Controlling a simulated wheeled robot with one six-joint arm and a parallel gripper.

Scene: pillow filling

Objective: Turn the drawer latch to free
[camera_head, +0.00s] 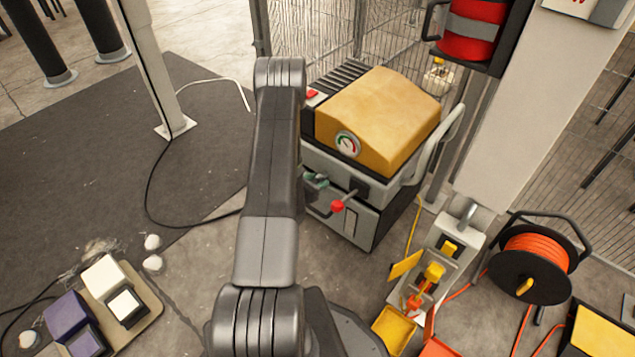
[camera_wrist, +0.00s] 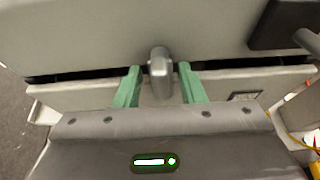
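The drawer latch (camera_wrist: 159,74) is a small rounded grey metal knob standing upright across the dark seam above the drawer front (camera_wrist: 225,82) in the wrist view. My gripper (camera_wrist: 159,68) is open, with one green finger on each side of the latch and a narrow gap to it on both sides. Whether the fingertips reach past the latch is hard to tell. In the head view my gripper (camera_head: 316,181) shows as a bit of green at the machine's front, largely behind my arm. I cannot make out the latch there.
The machine (camera_head: 385,110) has a tan cover, a gauge (camera_head: 347,144) and a red-knobbed lever (camera_head: 337,206) just right of my gripper. An orange cable reel (camera_head: 535,262) and yellow-and-grey equipment (camera_head: 440,260) stand to the right. A tray with blocks (camera_head: 150,308) lies front left.

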